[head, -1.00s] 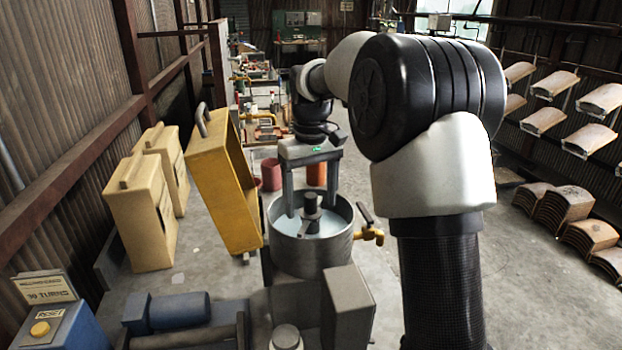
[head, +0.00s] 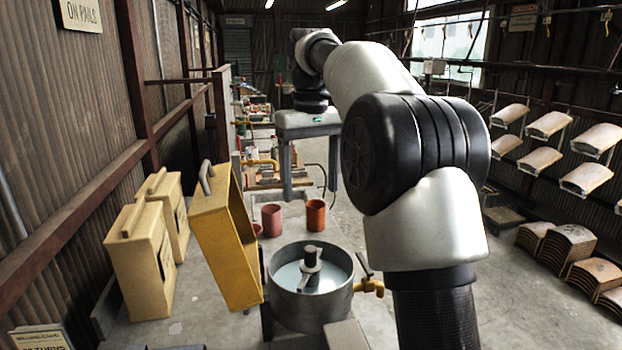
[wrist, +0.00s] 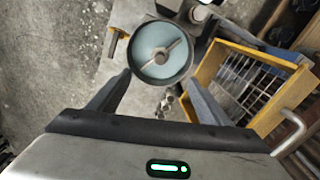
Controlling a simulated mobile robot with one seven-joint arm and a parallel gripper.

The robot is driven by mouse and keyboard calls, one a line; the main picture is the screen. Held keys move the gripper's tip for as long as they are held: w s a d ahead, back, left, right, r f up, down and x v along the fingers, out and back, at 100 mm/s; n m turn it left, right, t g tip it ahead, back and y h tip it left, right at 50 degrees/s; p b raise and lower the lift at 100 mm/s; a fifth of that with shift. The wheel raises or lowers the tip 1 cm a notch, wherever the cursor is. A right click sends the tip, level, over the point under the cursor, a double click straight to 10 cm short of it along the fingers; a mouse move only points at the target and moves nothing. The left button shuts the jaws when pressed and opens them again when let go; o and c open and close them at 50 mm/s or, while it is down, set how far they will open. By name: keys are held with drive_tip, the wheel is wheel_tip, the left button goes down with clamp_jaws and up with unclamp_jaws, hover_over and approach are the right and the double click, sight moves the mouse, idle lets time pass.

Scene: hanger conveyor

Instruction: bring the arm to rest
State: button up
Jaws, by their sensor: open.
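My gripper (head: 311,166) hangs at the end of my raised arm, above and behind the round metal pot in the head view. Its two fingers point down, apart, with nothing between them. The wrist view also shows my gripper (wrist: 158,95) open, its fingers on either side and the pot beyond them. The pot (head: 312,308) holds a pale blue liquid, with a dark central post and a crossbar. It also shows in the wrist view (wrist: 162,75). My gripper is clear of the pot.
An open yellow box (head: 222,240) stands tilted left of the pot. Two closed yellow cases (head: 138,262) stand by the left wall. Curved tiles (head: 585,178) hang on the right, with stacks on the floor.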

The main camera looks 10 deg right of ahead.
drive_tip(key=s+r+t, duration=0.2)
drive_tip(key=s, duration=0.7)
drive_tip(key=s+f+m+t, duration=0.1)
drive_tip(key=s+f, duration=0.5)
drive_tip(key=s, duration=0.4)
drive_tip(key=s+f+m+t, duration=0.2)
drive_tip(key=s+f, duration=0.4)
drive_tip(key=s, duration=0.4)
drive_tip(key=shift+t, duration=0.3)
